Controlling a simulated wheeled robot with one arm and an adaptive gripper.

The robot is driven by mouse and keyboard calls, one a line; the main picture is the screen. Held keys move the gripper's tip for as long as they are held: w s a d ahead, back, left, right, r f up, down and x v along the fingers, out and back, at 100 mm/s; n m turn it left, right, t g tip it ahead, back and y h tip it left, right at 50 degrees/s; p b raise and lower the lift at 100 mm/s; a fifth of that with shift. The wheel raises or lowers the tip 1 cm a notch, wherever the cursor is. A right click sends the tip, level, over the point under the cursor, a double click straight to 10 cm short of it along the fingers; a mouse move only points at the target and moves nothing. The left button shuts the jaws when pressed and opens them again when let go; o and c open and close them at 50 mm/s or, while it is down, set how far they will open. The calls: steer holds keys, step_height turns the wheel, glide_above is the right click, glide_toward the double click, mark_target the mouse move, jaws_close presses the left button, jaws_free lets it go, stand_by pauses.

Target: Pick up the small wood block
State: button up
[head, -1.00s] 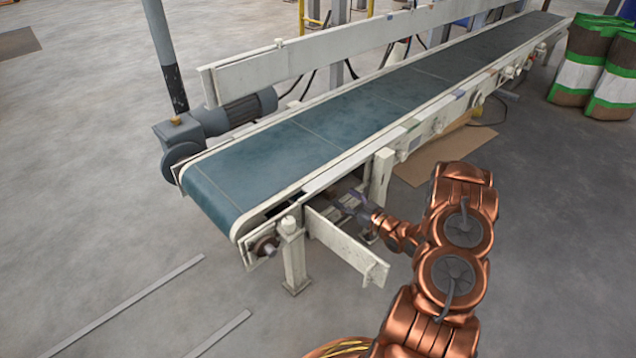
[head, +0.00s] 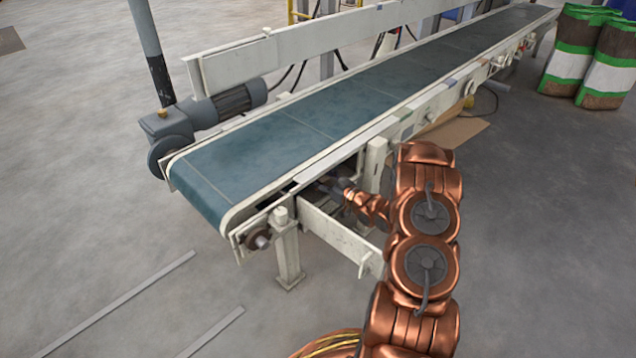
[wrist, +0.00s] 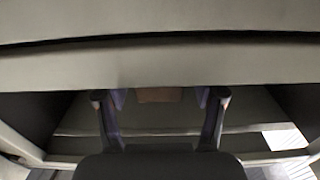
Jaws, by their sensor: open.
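A small brown block (wrist: 160,94), likely the wood block, shows in the wrist view between and beyond my fingertips. Its upper part is hidden by a pale beam in front of it. My gripper (wrist: 160,100) is open, with one finger on each side of the block in the picture and nothing visibly held. In the head view my gripper (head: 332,185) reaches in under the side of the conveyor, and its fingers are mostly hidden. I cannot make out the block in the head view.
The conveyor's blue belt (head: 262,150) and pale side rail (head: 345,152) lie over my gripper. A pale leg (head: 287,252) and a slanted plate (head: 340,238) stand close by. Cardboard (head: 458,131) lies on the floor behind. Filled bags (head: 605,75) stand far right.

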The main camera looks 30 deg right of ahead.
steer(key=shift+c, duration=0.4)
steer(key=c, duration=1.2)
